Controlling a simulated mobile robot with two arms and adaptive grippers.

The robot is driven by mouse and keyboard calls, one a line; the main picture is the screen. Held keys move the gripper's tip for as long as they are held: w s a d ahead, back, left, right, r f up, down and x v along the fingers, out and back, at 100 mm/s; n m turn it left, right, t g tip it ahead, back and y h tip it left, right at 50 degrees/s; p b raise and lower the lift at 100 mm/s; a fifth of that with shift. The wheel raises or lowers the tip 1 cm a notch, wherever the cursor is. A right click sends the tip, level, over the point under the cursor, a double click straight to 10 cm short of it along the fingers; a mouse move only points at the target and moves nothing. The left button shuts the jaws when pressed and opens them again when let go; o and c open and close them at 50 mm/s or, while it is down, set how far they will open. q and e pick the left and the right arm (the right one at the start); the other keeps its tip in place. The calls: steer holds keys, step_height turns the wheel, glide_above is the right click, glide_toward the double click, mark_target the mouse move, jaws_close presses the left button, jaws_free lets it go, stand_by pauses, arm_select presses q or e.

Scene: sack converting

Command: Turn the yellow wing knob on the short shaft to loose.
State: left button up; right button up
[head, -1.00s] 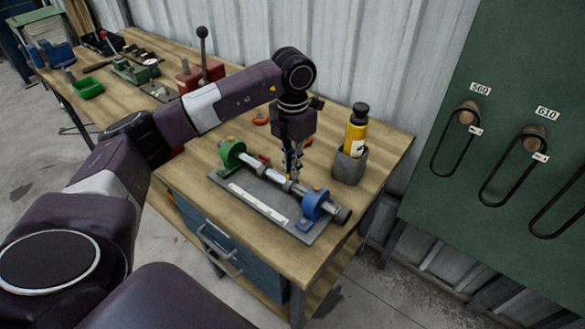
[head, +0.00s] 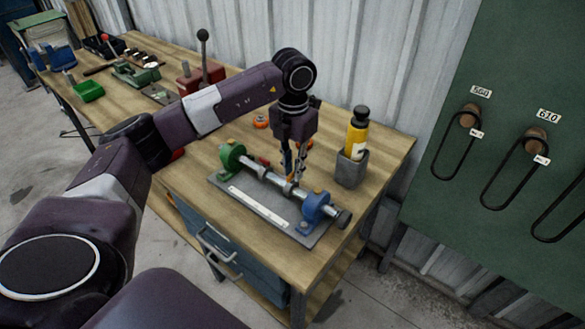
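A short silver shaft (head: 272,178) lies across a grey base plate (head: 258,207) on the workbench. It runs between a green support (head: 231,155) and a blue support (head: 315,207), with collars along it. A yellow-orange part (head: 290,178), possibly the wing knob, shows at the shaft's middle, largely hidden by the fingers. My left gripper (head: 294,170) points down at this spot, just above or around the part. Its fingers are too small to tell whether they grip it. My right gripper is out of view.
A grey holder (head: 351,168) with a yellow bottle (head: 356,135) stands close right of my gripper. An orange part (head: 261,122) lies behind the shaft. A red press (head: 195,75) and green bin (head: 89,90) sit farther left. The bench's front right corner is clear.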

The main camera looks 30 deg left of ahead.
mark_target(293, 172)
arm_select(q)
steer(key=shift+o, duration=0.5)
steer(key=shift+s, duration=0.1)
step_height(293, 172, up, 12)
